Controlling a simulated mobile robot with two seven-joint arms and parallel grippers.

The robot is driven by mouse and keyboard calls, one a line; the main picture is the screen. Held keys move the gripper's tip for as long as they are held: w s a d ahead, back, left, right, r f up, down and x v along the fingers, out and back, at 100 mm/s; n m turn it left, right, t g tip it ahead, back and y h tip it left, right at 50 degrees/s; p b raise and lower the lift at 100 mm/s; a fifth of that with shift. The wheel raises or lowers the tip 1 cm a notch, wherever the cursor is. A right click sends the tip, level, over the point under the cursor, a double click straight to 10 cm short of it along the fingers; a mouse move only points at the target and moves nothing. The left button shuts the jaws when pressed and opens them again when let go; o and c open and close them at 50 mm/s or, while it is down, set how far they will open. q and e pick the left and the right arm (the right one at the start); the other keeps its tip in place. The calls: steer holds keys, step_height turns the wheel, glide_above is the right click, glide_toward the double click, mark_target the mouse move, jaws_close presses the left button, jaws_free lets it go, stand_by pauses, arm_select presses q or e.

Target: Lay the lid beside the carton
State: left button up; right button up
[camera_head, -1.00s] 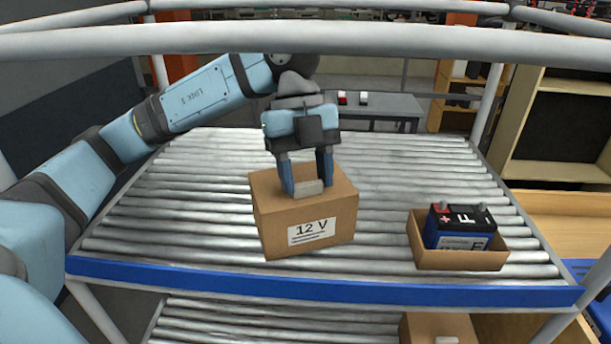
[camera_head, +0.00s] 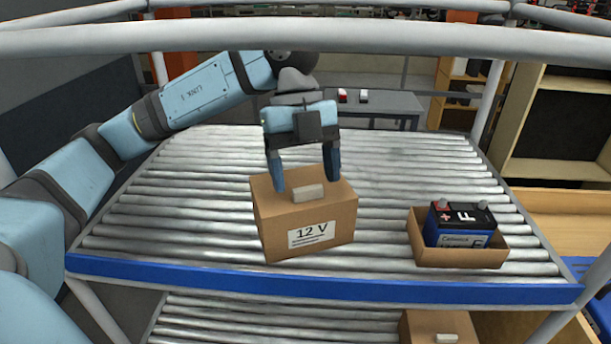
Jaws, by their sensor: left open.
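The lid (camera_head: 290,235) is a brown box-shaped cover with a "12 V" label and a pale block handle (camera_head: 308,193) on top. It rests on the rollers to the left of the carton (camera_head: 455,258), with a clear gap between them. The carton is low and open, and a blue and black battery (camera_head: 460,225) sits in it. My left gripper (camera_head: 306,184) is open just above the lid, its fingers apart on either side of the handle and not gripping it. My right gripper is not in view.
The roller conveyor (camera_head: 190,200) has free room to the left of the lid and behind it. A blue rail (camera_head: 320,289) runs along its front edge. A grey bar (camera_head: 300,37) crosses the top of the view. Another box (camera_head: 425,328) is on the lower level.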

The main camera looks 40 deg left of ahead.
arm_select(q)
steer(key=v, duration=1.1)
steer(key=shift+b, duration=0.4)
